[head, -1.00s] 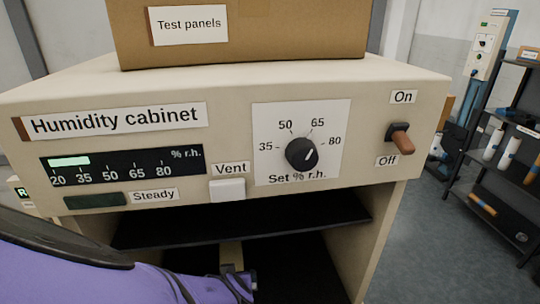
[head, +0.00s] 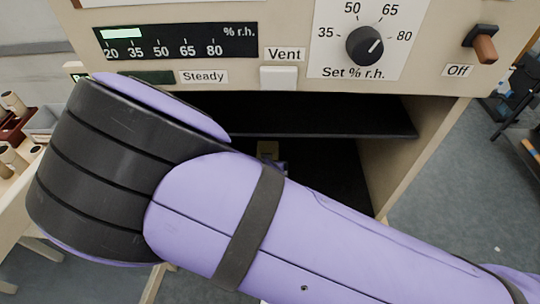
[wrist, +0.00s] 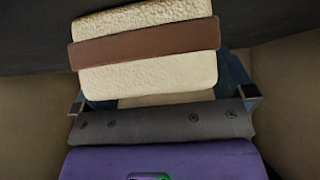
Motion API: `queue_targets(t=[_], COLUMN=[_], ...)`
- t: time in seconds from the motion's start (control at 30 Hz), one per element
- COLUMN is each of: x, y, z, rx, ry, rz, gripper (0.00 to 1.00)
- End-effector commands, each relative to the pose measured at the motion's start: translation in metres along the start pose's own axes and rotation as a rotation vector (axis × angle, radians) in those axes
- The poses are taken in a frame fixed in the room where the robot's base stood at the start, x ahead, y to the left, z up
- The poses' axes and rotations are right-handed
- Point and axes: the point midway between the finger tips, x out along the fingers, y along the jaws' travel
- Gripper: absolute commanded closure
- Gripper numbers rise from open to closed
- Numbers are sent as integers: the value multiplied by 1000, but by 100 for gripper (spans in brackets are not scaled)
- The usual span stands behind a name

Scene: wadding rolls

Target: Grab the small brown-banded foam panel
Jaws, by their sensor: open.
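The brown-banded foam panel (wrist: 146,47) fills the upper middle of the wrist view. It is a cream, rough-textured block with a smooth brown band across its middle, and it looks slightly tilted there. My gripper (wrist: 164,98) is open, with one finger at the left and one at the right of the panel's near end. I cannot tell whether either finger touches it. In the head view my purple arm crosses in front of the humidity cabinet (head: 438,140) and hides most of its opening.
A dark shelf (head: 330,118) spans the cabinet opening, and the cabinet's side wall (head: 405,150) bounds it on the right. The control face with its dial (head: 365,45) is above. A table with rolls (head: 14,158) stands at the left.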

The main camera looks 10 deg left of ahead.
Motion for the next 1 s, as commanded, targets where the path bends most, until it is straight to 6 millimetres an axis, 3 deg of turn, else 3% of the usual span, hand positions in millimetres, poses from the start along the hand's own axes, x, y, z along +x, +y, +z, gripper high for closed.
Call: queue_targets(t=[0.27,0.47,0.5,1.0], x=[3,3,3,4], y=[0,0,0,1], z=[0,0,0,-10], rx=[-1,-1,-1,2], ry=[0,0,0,0], rz=[0,0,0,0], gripper=[0,44,46,46])
